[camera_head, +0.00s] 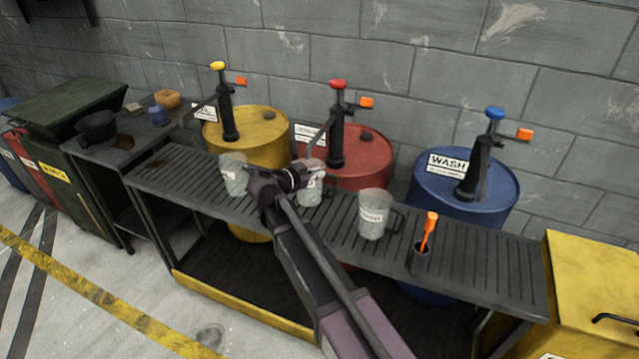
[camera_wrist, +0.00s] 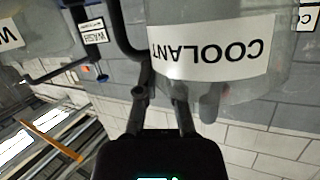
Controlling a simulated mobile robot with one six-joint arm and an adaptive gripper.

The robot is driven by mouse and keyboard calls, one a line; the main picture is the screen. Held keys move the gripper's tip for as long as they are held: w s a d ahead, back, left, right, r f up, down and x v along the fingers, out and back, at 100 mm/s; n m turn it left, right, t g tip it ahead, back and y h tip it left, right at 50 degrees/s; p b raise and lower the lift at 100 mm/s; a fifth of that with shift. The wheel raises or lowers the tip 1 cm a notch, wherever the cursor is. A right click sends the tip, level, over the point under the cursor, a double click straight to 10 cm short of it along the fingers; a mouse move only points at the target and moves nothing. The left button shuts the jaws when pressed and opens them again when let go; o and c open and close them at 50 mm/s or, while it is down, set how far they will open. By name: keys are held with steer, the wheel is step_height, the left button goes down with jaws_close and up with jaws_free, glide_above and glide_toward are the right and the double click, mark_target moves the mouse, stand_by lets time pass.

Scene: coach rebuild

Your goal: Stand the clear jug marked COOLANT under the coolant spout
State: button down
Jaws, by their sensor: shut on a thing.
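The clear jug marked COOLANT (camera_wrist: 215,50) fills the top of the wrist view, its label upside down in the picture. The jug is in front of the red drum (camera_head: 365,160), near the low end of that drum's black spout (camera_head: 320,136). The red drum's sign is too small to read surely. I cannot tell whether the jug touches the bench.
The slatted bench (camera_head: 455,245) carries another clear jug (camera_head: 233,175) at left, one (camera_head: 374,215) at right, and a dark cup (camera_head: 419,260) with an orange-handled tool. A yellow drum (camera_head: 250,135) and a blue WASH drum (camera_head: 465,190) flank the red one.

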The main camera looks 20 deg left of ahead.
mark_target(315, 183)
steer(key=shift+f+b, duration=1.2)
steer(key=shift+f, duration=0.4)
steer(key=c, duration=0.8)
jaws_free()
steer(key=shift+o, duration=0.2)
steer(key=shift+r, duration=0.25)
steer(key=p+v, duration=0.3)
steer(key=v, duration=0.9)
steer(key=shift+p, duration=0.3)
steer(key=shift+f, duration=0.1)
